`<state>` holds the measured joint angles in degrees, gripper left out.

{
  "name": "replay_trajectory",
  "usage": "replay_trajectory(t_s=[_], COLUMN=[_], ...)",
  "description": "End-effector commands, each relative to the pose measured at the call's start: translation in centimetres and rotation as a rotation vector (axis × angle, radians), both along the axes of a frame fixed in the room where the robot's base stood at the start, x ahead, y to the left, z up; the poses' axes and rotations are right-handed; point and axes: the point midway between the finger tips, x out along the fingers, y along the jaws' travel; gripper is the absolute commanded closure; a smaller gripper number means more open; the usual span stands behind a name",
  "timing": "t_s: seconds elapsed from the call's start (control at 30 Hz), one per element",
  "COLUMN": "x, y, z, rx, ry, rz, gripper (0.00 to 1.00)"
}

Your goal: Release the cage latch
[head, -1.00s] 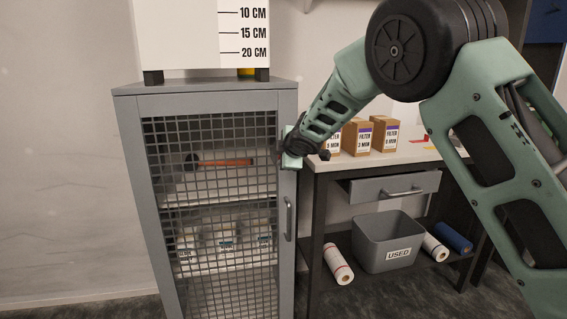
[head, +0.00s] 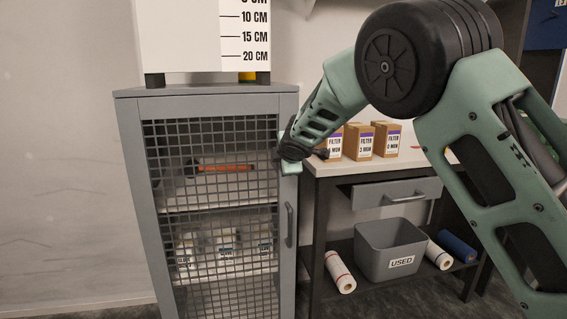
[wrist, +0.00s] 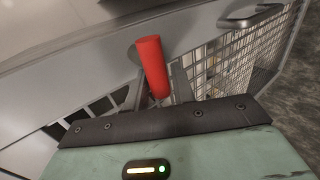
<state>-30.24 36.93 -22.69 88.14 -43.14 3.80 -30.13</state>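The cage is a grey cabinet (head: 128,150) with a wire-mesh door (head: 215,185) that stands shut in the head view. The red latch (wrist: 152,66) shows in the wrist view as a short rounded bar on the grey frame. My gripper (wrist: 157,84) is at the latch, with one dark finger on each side of it. The fingers look apart, with small gaps beside the red bar. In the head view my gripper (head: 285,158) is at the upper right edge of the door and hides the latch.
A grey door handle (head: 289,225) is below my gripper; a handle also shows in the wrist view (wrist: 252,18). To the right, a bench holds several filter boxes (head: 358,141), with a drawer (head: 396,192) and a used bin (head: 390,248) below.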

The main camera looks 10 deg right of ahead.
Motion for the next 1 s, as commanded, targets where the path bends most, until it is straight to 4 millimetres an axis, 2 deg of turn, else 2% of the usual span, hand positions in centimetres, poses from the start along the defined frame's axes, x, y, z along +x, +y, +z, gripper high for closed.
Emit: replay_trajectory(t_s=[0.3, 0.47, 1.0], x=[-0.1, -1.4, -11.1], y=[0.0, 0.2, 0.3], z=[0.1, 1.0, 7.3], rx=[0.002, 0.003, 0.004], ry=[-0.001, -0.002, -0.002], rz=[0.0, 0.001, 0.003], gripper=[0.74, 0.74, 0.74])
